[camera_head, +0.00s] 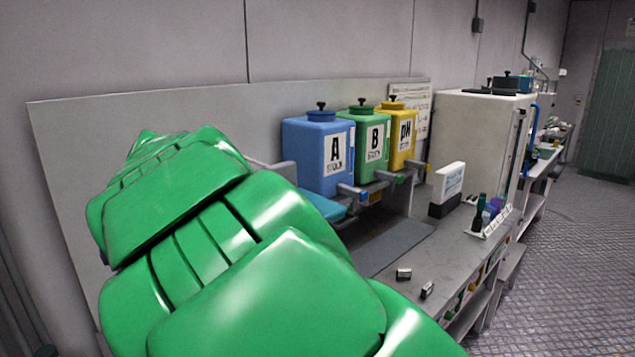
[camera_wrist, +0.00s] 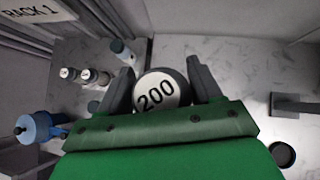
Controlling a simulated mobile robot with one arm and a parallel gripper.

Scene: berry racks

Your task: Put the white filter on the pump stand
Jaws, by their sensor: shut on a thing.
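In the wrist view my gripper (camera_wrist: 163,80) is shut on a round thing with a white top marked 200 (camera_wrist: 158,92). Its dark rim sits between the two grey fingers. I cannot tell whether this is the white filter. I cannot pick out the pump stand for certain. In the head view my green arm hides the left of the bench, and my gripper is out of sight.
Blue A (camera_head: 312,160), green B (camera_head: 368,147) and yellow pH (camera_head: 402,138) tanks stand along the bench back. A white box (camera_head: 448,181) and small bottles (camera_head: 481,208) are farther right. The wrist view shows a blue container (camera_wrist: 38,127) and a dark round piece (camera_wrist: 282,154).

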